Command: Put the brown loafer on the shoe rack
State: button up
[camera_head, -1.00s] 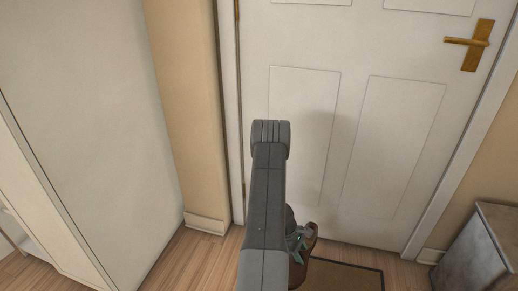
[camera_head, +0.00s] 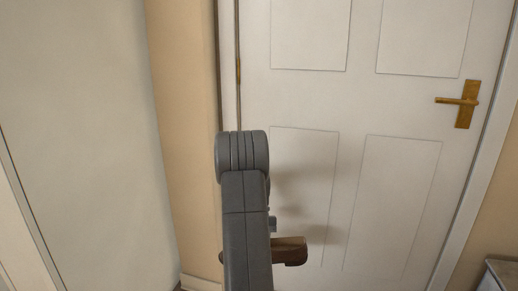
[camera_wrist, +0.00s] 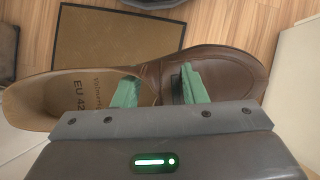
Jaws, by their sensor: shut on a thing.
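The brown loafer (camera_wrist: 225,65) is in my gripper (camera_wrist: 160,88). In the wrist view, the green fingers are shut on the shoe's side, one inside the opening and one outside near the strap. The tan insole reads EU 42, and the toe points right. In the head view, part of the loafer (camera_head: 290,250) shows to the right of my arm, raised in front of the door; my arm hides the rest and the gripper's fingers. No shoe rack can be made out for certain in the current views.
A white panelled door (camera_head: 385,200) with a brass handle (camera_head: 461,102) stands ahead. A pale flat panel (camera_head: 80,130) fills the left. A grey box-like top (camera_head: 500,273) is at lower right. A brown mat (camera_wrist: 120,45) lies on the wood floor below the shoe.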

notch_tip(320, 180, up, 2)
jog(key=shift+p, duration=1.25)
notch_tip(320, 180, up, 22)
jog(key=s+p, duration=0.2)
jog(key=p, duration=3.1)
jog(key=shift+s+r, duration=0.2)
jog(key=shift+s, duration=0.05)
